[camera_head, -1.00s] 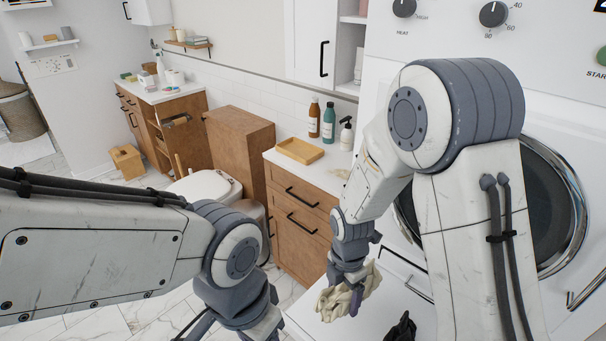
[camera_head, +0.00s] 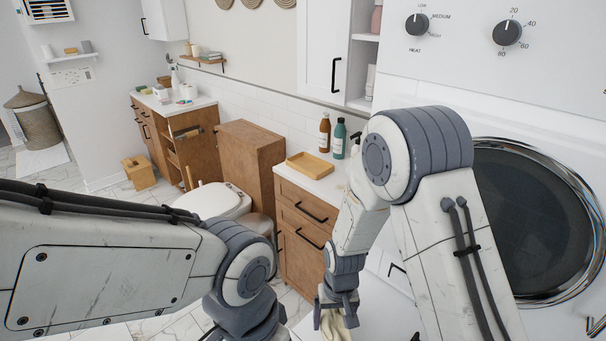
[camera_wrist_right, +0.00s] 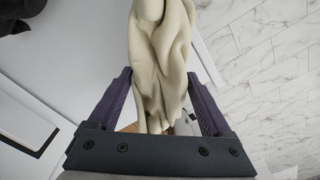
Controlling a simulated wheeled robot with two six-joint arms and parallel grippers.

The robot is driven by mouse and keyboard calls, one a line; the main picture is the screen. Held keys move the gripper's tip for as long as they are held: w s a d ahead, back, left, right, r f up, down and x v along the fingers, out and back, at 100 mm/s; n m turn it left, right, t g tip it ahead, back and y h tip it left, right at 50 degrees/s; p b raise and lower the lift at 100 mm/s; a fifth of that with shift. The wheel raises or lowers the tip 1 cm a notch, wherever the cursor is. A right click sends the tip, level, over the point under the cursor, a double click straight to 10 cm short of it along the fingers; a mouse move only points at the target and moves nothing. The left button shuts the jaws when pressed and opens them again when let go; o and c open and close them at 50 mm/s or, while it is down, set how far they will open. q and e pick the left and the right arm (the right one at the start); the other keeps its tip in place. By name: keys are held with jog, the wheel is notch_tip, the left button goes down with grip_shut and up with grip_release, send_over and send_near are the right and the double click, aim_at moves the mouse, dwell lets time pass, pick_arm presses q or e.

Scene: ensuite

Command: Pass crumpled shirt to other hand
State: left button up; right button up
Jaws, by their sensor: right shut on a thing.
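The crumpled shirt (camera_wrist_right: 162,60) is cream-coloured and bunched up. In the right wrist view it sits between the two fingers of my right gripper (camera_wrist_right: 160,100), which is shut on it. In the head view my right gripper (camera_head: 337,305) is low, right of the middle, and a piece of the shirt (camera_head: 338,328) shows below it; the rest is cut off by the frame's lower edge. My left arm comes in from the left and bends down at the bottom. My left gripper's fingers are out of the frame.
A white washer or dryer with a round dark door (camera_head: 530,215) stands at the right. A wooden cabinet (camera_head: 303,225) carries a wooden tray (camera_head: 310,166) and bottles. A toilet (camera_head: 214,202) is farther back. A dark item (camera_wrist_right: 12,18) lies on the white surface at the wrist view's upper left.

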jog(key=shift+f+m, duration=0.1)
jog(key=shift+m, duration=0.4)
jog(key=shift+w+a+r, duration=0.2)
jog(key=shift+w+r, duration=0.05)
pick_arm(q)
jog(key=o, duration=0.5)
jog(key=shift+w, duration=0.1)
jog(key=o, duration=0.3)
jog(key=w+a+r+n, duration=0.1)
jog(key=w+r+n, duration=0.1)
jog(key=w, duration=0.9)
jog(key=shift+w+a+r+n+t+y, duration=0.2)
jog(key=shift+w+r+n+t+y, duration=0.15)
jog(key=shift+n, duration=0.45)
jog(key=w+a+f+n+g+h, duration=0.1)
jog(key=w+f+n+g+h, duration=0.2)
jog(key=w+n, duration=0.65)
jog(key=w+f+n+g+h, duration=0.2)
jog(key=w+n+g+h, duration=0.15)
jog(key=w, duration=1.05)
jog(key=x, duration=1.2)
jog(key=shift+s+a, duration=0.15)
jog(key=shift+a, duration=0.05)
pick_arm(e)
jog(key=w+a+r+n, duration=0.4)
jog(key=w+r+n, duration=0.3)
jog(key=r+n, duration=0.2)
jog(key=shift+w+a, duration=0.15)
